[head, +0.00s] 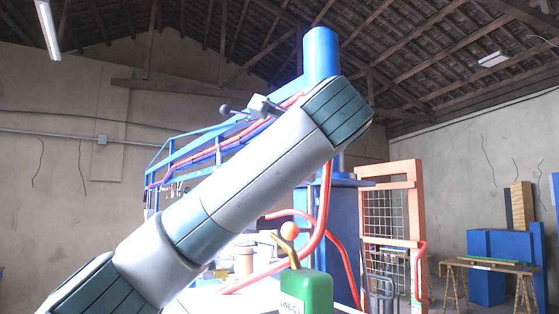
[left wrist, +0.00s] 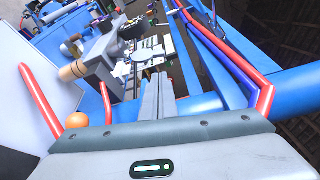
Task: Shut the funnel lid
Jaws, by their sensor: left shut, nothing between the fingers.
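I cannot clearly pick out the funnel or its lid in either view. My left arm crosses the middle of the head view and hides much of the machine. My left gripper shows in the left wrist view (left wrist: 158,82). Its two grey fingers are together with nothing between them, pointing into the blue machine frame. A grey block with a wooden handle (left wrist: 74,71) is just left of the fingertips. I cannot tell whether the fingers touch anything. My right gripper is in neither view.
A blue column (head: 320,55), blue rails and red hoses (head: 325,205) stand around the arm. A green canister (head: 306,291) is low in front. An orange ball (left wrist: 77,120) is near the gripper. An orange mesh gate (head: 388,215) and a wooden table (head: 490,265) are at right.

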